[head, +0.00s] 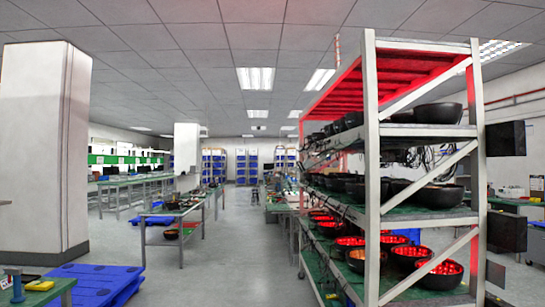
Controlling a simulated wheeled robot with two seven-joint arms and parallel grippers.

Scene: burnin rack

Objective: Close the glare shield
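A tall metal burn-in rack (372,190) stands at the right, with several shelves of round black bowl-shaped units. Units on the lower shelf, such as one near the front (437,272), glow red inside. Red light also shows under the rack's top. Dark flat panels stick out at the rack's right side, an upper one (505,138) and a lower one (507,233). I cannot tell whether any of these is the glare shield or how it stands. Neither of my grippers is in view.
A wide white pillar (45,150) stands at the left, with blue pallets (95,284) by its foot. A green-topped workbench (172,211) stands mid-left. The grey floor (215,275) between the pallets and the rack is clear.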

